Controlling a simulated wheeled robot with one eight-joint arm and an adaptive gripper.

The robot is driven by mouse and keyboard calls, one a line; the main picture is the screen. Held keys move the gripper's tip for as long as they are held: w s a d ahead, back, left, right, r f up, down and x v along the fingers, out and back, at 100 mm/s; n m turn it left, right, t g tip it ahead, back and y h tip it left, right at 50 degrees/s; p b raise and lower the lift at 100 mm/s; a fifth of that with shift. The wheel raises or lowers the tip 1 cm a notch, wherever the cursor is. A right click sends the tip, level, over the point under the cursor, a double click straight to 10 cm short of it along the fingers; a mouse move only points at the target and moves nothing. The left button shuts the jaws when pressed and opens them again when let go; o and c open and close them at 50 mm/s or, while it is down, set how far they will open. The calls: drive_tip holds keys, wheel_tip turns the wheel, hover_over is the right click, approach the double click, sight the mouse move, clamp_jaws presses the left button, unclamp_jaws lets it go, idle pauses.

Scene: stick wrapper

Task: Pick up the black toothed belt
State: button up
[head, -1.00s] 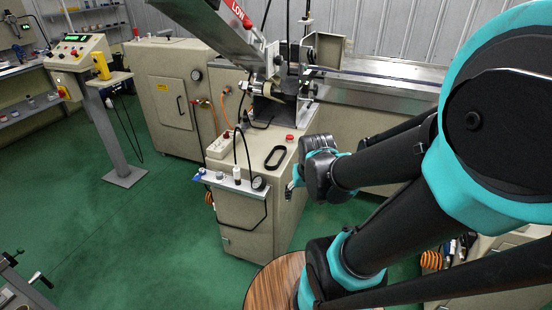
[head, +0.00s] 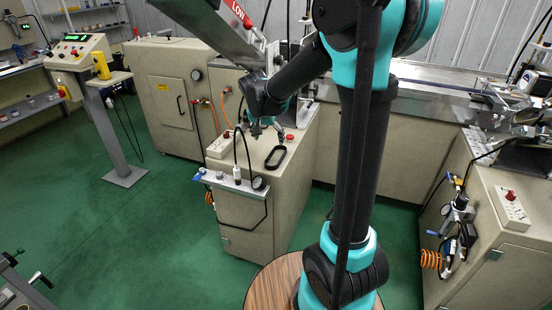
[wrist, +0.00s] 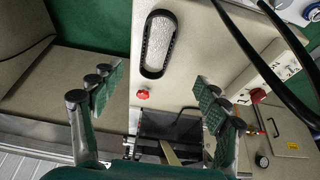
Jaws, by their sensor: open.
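The black toothed belt (head: 275,148) is a narrow oval loop lying flat on the beige cabinet top, near its front right edge. In the wrist view the belt (wrist: 146,52) lies beyond my fingertips, toward the top of the picture, and its inner teeth show. My gripper (head: 268,130) is above the cabinet, just behind and a little left of the belt in the head view. In the wrist view my gripper (wrist: 158,90) is open, its two green-padded fingers wide apart with nothing between them. It does not touch the belt.
A red button (wrist: 143,94) sits on the cabinet top (wrist: 190,60) close to the belt. A control box (head: 219,147) with black cables stands left of it. The slanted machine arm (head: 215,30) is behind. Green floor (head: 150,220) is open at left.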

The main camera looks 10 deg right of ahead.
approach(275, 160)
drive_tip(key=shift+w+f, duration=0.25)
drive_tip(key=shift+f, duration=0.25)
drive_tip(key=shift+s+x, duration=0.2)
drive_tip(key=shift+x, duration=2.4)
drive_tip(key=shift+d, duration=0.15)
drive_tip(key=c, duration=1.2)
